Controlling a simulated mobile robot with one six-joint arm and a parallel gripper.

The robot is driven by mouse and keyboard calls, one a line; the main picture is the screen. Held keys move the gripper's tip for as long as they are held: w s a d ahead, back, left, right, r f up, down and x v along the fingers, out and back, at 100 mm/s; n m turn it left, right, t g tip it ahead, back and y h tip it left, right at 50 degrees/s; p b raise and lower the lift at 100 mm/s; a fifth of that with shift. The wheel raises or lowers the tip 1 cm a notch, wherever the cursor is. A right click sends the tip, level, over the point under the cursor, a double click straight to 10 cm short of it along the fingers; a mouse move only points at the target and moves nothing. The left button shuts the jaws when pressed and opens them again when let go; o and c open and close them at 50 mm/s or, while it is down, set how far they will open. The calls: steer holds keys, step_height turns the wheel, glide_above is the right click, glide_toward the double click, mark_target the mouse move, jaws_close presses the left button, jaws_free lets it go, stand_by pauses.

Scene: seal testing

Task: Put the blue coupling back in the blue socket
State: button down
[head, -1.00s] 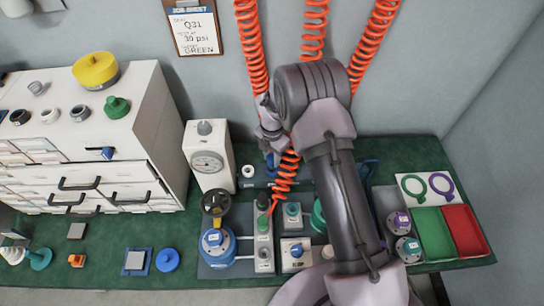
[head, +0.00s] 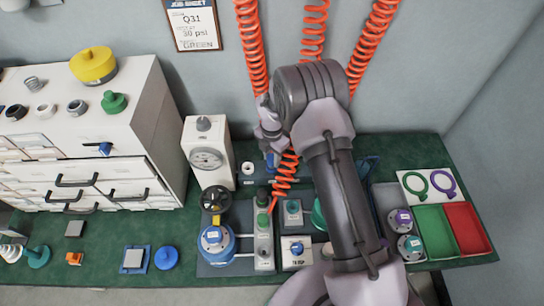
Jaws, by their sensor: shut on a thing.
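My gripper (head: 269,146) points down behind the instruments at the back of the green bench, partly hidden by my own arm. It is shut on a small blue piece, seemingly the blue coupling (head: 270,160), of which only a little shows. Below and around it is a low dark blue rail (head: 257,181), with a white ring-shaped socket (head: 248,169) to the left of the gripper. The blue socket cannot be made out. I cannot tell whether the coupling touches the rail or is above it.
A white gauge box (head: 208,155) stands close left of the gripper. A blue canister with a black handwheel (head: 214,199) and a valve block (head: 263,232) stand in front. Orange coiled hoses (head: 251,50) hang behind; one orange coil (head: 286,172) runs down beside the gripper. Green and red trays (head: 466,229) lie right.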

steer(key=shift+f, duration=0.2)
steer(key=c, duration=0.9)
jaws_free()
steer(key=shift+c, duration=0.2)
step_height(320, 180, up, 17)
steer(key=p, duration=0.6)
steer(key=shift+r, duration=0.2)
